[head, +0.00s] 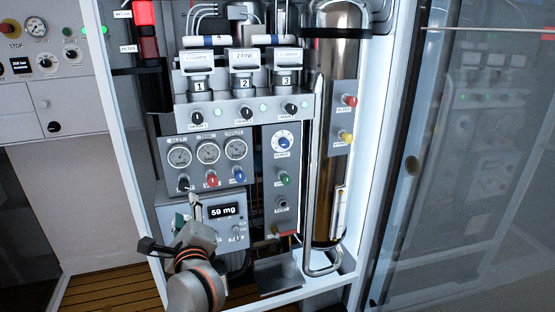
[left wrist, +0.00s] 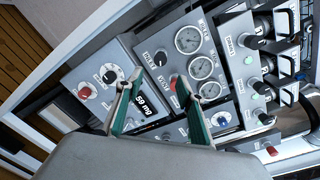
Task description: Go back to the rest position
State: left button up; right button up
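My left gripper (head: 188,211) is in front of the lower left of the fill panel, by the grey box with the display (head: 224,211) that reads "59 mg". In the left wrist view, the left gripper (left wrist: 156,86) has its two green-lined fingers spread apart with nothing held between them. The display (left wrist: 148,103) shows between the fingers there. The fingertips lie close to the row of black, red (head: 212,180) and blue knobs below the gauges (head: 208,153); I cannot tell whether they touch the panel. My right gripper is in neither view.
Above the gauges is a row of numbered valves (head: 243,84). A tall metal cylinder (head: 333,130) and a bent pipe stand on the right. A glass door (head: 460,160) is further right. The white cabinet frame (head: 128,150) borders the panel at left, with wooden floor (head: 105,290) below.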

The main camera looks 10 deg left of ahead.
pick_arm(q)
jog(key=s+d+f+n+t+h+p, duration=0.1)
jog(key=s+d+f+n+t+h, duration=0.2)
jog(key=n, duration=0.9)
jog(key=s+d+f+n+h+p, duration=0.1)
jog(key=s+d+f+n+h, duration=0.4)
jog(key=n, duration=0.6)
jog(key=s+d+f+n+t+h+p, duration=0.1)
jog(key=d+f+n+t+h, duration=0.3)
jog(key=n, duration=0.8)
jog(key=s+d+f+m+g, duration=0.1)
jog(key=s+f+m+g, duration=0.4)
jog(key=s+f+m, duration=0.3)
jog(key=s+d+f+m+g+p, duration=0.1)
jog(key=s+f+m+g, duration=0.5)
jog(key=f, duration=0.8)
jog(key=s+m, duration=0.3)
jog(key=m, duration=0.2)
jog(key=shift+s+d+p, duration=0.25)
jog(key=shift+p, duration=0.05)
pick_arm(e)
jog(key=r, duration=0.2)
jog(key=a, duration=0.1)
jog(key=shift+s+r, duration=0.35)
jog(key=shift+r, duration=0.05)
